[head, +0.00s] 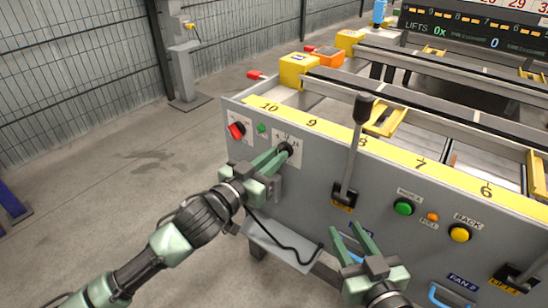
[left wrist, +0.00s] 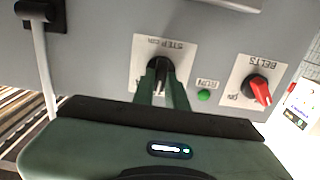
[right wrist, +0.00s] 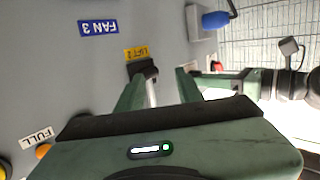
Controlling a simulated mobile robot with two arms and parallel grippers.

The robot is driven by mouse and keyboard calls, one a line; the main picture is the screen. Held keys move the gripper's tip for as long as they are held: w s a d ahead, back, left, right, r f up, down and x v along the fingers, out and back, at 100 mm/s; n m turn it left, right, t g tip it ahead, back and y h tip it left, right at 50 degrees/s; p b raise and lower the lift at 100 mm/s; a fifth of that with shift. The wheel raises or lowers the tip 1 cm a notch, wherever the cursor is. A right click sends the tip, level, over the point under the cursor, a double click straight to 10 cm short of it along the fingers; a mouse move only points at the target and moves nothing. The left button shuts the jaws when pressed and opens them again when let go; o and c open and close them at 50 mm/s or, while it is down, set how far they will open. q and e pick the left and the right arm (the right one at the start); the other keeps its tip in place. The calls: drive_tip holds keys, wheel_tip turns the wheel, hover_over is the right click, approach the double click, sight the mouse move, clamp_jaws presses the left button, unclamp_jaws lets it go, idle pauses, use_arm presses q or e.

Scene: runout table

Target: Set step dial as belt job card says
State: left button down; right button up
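The step dial (head: 285,148) is a black knob on a pale plate at the left of the grey panel. It also shows in the left wrist view (left wrist: 160,66), upside down, with the plate lettered STEP; its setting is too small to read. My left gripper (head: 277,158) is at the dial, its green fingers close on both sides of the knob and seemingly gripping it. My right gripper (head: 352,238) is open and empty in front of the panel's lower part. I cannot pick out a readable belt job card.
Beside the dial are a red belts switch (head: 237,130) and a small green run light (head: 262,128). A tall lever (head: 355,150) stands to its right. Further right are a green button (head: 403,207) and a yellow back button (head: 459,233).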

drive_tip(key=s+d+f+g+h+p, duration=0.25)
drive_tip(key=s+f+g, duration=0.35)
drive_tip(key=s, duration=0.3)
drive_tip(key=s+d+f+g+h+p, duration=0.1)
drive_tip(key=s+d+f+g+p, duration=0.3)
drive_tip(key=s+f+g, duration=0.3)
use_arm(q)
drive_tip(key=shift+s+d+f+m+p, duration=0.1)
drive_tip(key=shift+m+p, duration=0.6)
drive_tip(key=shift+m, duration=3.8)
use_arm(e)
drive_tip(key=shift+w+a+f+m, duration=0.1)
drive_tip(key=shift+f+m, duration=0.05)
drive_tip(key=shift+f, duration=0.75)
drive_tip(key=shift+a+f+m, duration=0.1)
drive_tip(key=shift+f+m, duration=0.05)
drive_tip(key=shift+f, duration=0.7)
use_arm(q)
drive_tip(key=c, duration=1.4)
unclamp_jaws()
drive_tip(key=shift+c, duration=0.2)
